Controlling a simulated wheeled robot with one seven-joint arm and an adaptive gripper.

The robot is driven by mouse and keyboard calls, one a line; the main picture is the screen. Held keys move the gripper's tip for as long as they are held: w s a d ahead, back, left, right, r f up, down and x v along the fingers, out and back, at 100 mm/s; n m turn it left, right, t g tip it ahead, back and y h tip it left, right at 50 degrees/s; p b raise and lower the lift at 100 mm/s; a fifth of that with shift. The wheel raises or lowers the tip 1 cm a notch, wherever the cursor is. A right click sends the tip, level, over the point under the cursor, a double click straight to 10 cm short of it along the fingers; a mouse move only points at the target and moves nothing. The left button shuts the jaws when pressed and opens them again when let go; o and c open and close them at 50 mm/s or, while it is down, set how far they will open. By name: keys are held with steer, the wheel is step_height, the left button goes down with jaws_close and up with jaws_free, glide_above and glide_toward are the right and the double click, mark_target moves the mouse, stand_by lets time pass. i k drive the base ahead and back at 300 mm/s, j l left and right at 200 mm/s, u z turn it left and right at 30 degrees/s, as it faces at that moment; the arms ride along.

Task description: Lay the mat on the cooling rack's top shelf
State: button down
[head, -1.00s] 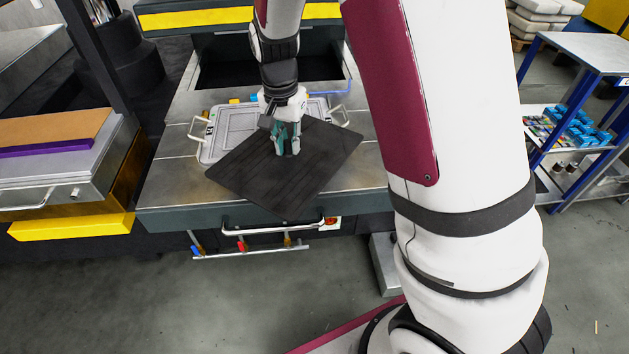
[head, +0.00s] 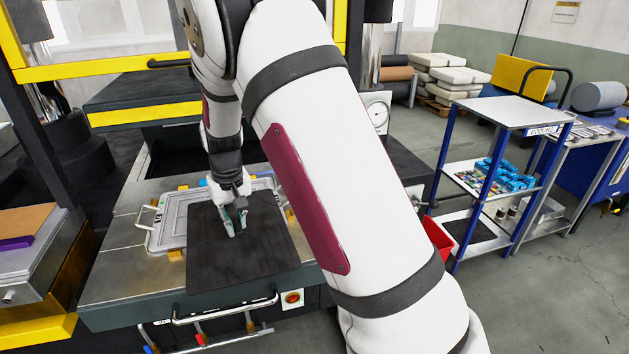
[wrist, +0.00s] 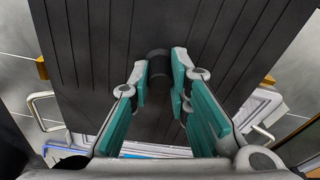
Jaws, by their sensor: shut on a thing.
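The mat (head: 250,262) is a dark, flat, square sheet over the front of the press bed. In the wrist view the mat (wrist: 90,50) shows long parallel grooves and a small dark round knob (wrist: 158,64). My gripper (head: 236,222) is at the middle of the mat. Its teal-padded fingers (wrist: 160,76) are shut on the mat by this knob. The cooling rack (head: 447,190) stands at the right, with a blue frame and a sign. Its top shelf (head: 512,110) is a bare grey plate. Whether the mat touches the tray beneath is hard to tell.
A grey metal tray (head: 170,222) with wire handles lies on the steel bed (head: 105,262), partly under the mat. The rack's middle shelf holds blue parts (head: 508,175). A red bin (head: 440,238) sits beside the rack. Open floor (head: 560,280) lies at the right front.

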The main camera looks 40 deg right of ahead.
mark_target(518, 113)
steer(key=k+l+z, duration=0.1)
steer(key=k+z, duration=0.15)
steer(key=k, duration=0.4)
steer(key=z, duration=1.95)
steer(key=i+z, duration=0.1)
steer(key=z, duration=0.65)
steer(key=i+z, duration=0.15)
steer(key=z, duration=0.25)
steer(key=i+j, duration=0.25)
steer(key=i, duration=0.25)
steer(key=i+j+z, duration=0.1)
steer(key=i+j, duration=0.15)
steer(key=i, duration=0.2)
steer(key=i+j, duration=0.25)
steer(key=i, duration=1.75)
steer(key=i+l+u, duration=0.1)
steer(key=i+u, duration=0.25)
steer(key=i+l+u, duration=0.2)
steer(key=i+u, duration=0.2)
steer(key=i, duration=0.15)
